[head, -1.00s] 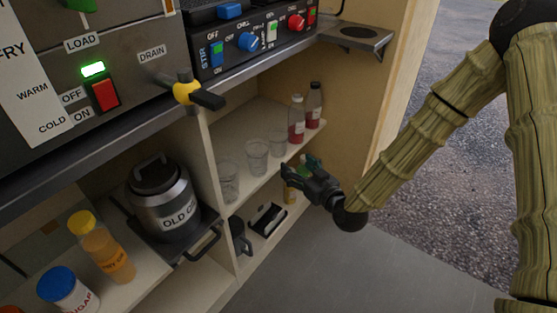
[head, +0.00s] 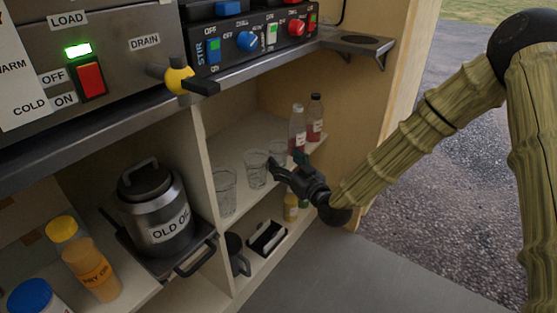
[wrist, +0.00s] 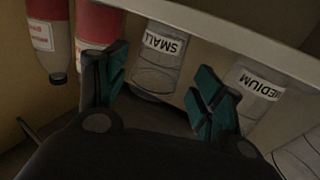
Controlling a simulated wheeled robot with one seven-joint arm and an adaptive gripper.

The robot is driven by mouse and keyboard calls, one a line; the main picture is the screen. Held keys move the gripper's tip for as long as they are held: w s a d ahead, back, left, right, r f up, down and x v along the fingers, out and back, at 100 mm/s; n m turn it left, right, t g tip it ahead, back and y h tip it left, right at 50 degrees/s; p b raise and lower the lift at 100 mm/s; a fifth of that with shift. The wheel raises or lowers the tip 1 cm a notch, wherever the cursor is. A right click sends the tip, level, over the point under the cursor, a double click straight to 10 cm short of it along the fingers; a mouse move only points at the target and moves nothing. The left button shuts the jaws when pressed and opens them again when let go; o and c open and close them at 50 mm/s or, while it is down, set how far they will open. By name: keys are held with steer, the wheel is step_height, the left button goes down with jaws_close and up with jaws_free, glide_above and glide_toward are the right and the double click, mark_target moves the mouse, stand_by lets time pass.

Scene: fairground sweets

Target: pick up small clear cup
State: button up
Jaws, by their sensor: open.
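The small clear cup (head: 277,149) stands on the shelf, partly hidden behind my gripper (head: 287,164) in the head view. In the wrist view the cup (wrist: 158,62) bears a "SMALL" label and shows between the open fingers of my gripper (wrist: 160,88). The fingers are apart and hold nothing. I cannot tell how far the fingertips are from the cup. The medium cup (head: 255,170) stands left of it in the head view. In the wrist view the medium cup (wrist: 254,92), labelled "MEDIUM", is behind the right finger.
A larger clear cup (head: 224,192) stands further left on the shelf (head: 240,142). Two bottles with red contents (head: 298,127) (head: 315,120) stand beyond the small cup. A yellow bottle (head: 291,207) and a black-and-white item (head: 267,238) are below. A divider stands at left.

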mark_target(283, 160)
steer(key=b+x, duration=0.2)
steer(key=x, duration=0.1)
steer(key=shift+w+a+f, duration=0.15)
steer(key=shift+w, duration=0.25)
steer(key=shift+w+a+b, duration=0.25)
steer(key=shift+w+b, duration=0.1)
steer(key=shift+w, duration=0.1)
steer(key=shift+c, duration=0.4)
steer(key=c, duration=0.4)
